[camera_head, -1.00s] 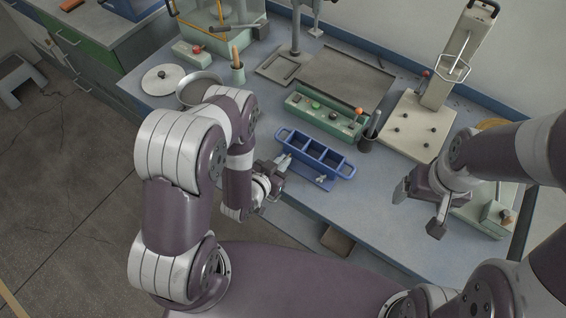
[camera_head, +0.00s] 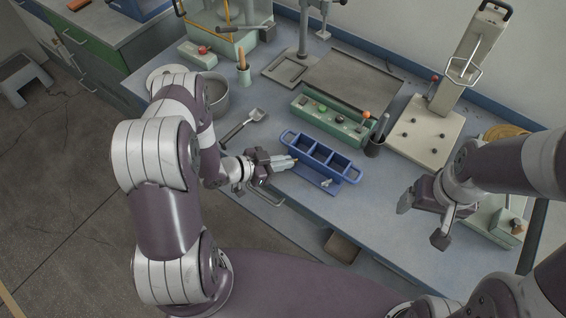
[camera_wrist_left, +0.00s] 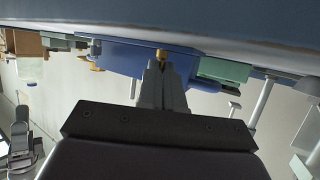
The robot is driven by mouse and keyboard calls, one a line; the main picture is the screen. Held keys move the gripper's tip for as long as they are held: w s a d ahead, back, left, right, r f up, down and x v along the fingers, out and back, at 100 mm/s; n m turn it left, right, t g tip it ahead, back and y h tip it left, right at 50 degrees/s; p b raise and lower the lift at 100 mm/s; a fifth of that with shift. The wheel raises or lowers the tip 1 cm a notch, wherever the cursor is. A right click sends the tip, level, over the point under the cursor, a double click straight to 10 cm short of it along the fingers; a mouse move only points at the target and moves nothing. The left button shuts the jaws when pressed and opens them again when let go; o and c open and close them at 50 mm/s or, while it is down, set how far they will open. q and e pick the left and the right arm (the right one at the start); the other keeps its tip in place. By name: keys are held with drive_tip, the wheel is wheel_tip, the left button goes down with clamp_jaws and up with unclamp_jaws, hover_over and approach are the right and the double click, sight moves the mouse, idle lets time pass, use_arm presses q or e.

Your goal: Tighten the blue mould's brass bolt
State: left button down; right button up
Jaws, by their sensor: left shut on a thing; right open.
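The blue mould (camera_head: 339,171) is a three-compartment tray with a loop handle at each end, standing on the bench in the head view. Its blue side also shows in the left wrist view (camera_wrist_left: 122,58). My left gripper (camera_head: 294,162) is at the mould's left end. In the left wrist view its fingers (camera_wrist_left: 162,68) are shut on a brass bolt (camera_wrist_left: 162,54) at the mould's side. A second brass piece (camera_wrist_left: 96,67) shows to the left there. A small metal fitting (camera_head: 327,183) is on the mould's front. My right gripper (camera_head: 428,215) is open and empty, right of the mould.
A green control box (camera_head: 330,118) with knobs is behind the mould, with a dark cup (camera_head: 376,140) at its right. A scoop (camera_head: 245,122) lies left of the mould. A pale plate with an upright column (camera_head: 428,132) stands at right. The front bench is mostly clear.

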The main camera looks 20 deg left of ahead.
use_arm(q)
drive_tip(key=shift+s+f, duration=0.1)
drive_tip(key=c, duration=1.3)
unclamp_jaws()
drive_tip(key=b+v, duration=0.1)
drive_tip(key=v, duration=1.1)
drive_tip(key=shift+a+r, duration=0.2)
drive_tip(key=shift+s, duration=0.1)
